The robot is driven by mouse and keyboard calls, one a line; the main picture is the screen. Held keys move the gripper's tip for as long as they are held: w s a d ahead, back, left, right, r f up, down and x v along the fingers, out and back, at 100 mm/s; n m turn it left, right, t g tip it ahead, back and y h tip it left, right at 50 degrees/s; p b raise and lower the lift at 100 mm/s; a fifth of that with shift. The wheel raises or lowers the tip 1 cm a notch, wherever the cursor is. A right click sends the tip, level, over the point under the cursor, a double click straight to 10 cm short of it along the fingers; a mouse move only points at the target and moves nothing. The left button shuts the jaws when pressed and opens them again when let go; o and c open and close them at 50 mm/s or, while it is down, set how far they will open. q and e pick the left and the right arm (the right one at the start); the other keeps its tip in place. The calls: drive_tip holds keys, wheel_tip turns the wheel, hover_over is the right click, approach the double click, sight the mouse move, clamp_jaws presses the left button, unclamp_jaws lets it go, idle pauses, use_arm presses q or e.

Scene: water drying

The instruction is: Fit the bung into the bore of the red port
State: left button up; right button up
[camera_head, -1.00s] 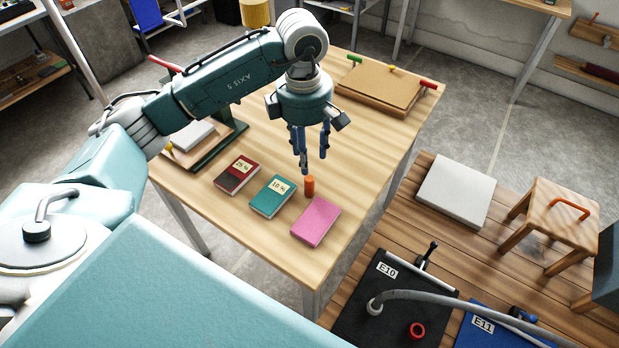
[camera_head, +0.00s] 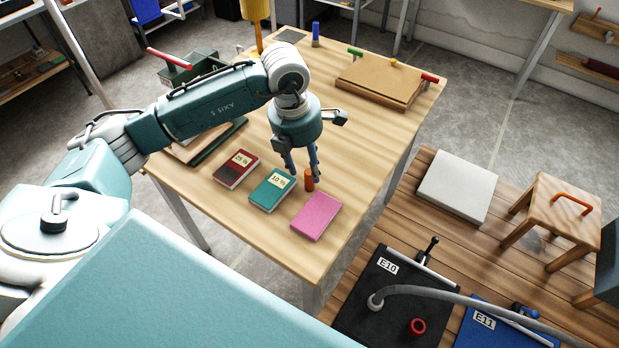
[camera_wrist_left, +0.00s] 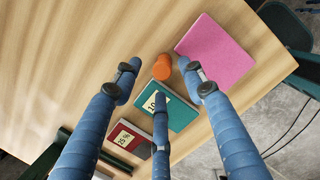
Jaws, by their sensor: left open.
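The orange bung (camera_head: 309,181) stands upright on the wooden table, beside the teal book; it also shows in the wrist view (camera_wrist_left: 161,67). My left gripper (camera_head: 304,172) is open and empty, pointing down close to the bung. In the wrist view its blue fingers (camera_wrist_left: 158,84) spread around the line to the bung, with the bung just beyond the two upper fingertips. I cannot tell whether any finger touches it. The red port (camera_head: 418,326) is a red ring with a dark bore on the black E10 panel (camera_head: 350,325), at the lower right.
A teal book (camera_head: 270,192), a pink book (camera_head: 316,217) and a dark red book (camera_head: 236,169) lie near the bung. A grey hose (camera_head: 460,299) arches over the E10 panel and blue E11 panel (camera_head: 480,336). A cork-coloured board (camera_head: 380,82) lies at the table's far right.

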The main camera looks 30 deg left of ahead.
sight(309, 172)
use_arm(q)
drive_tip(key=f, duration=0.2)
drive_tip(key=f+p, duration=0.1)
drive_tip(key=shift+w+d+f, duration=0.1)
drive_tip(key=shift+d+f, duration=0.2)
drive_tip(key=shift+f, duration=0.05)
drive_tip(key=shift+w+f, duration=0.1)
drive_tip(key=shift+f, duration=0.25)
drive_tip(key=shift+c, duration=0.3)
clamp_jaws()
drive_tip(key=shift+r, duration=0.1)
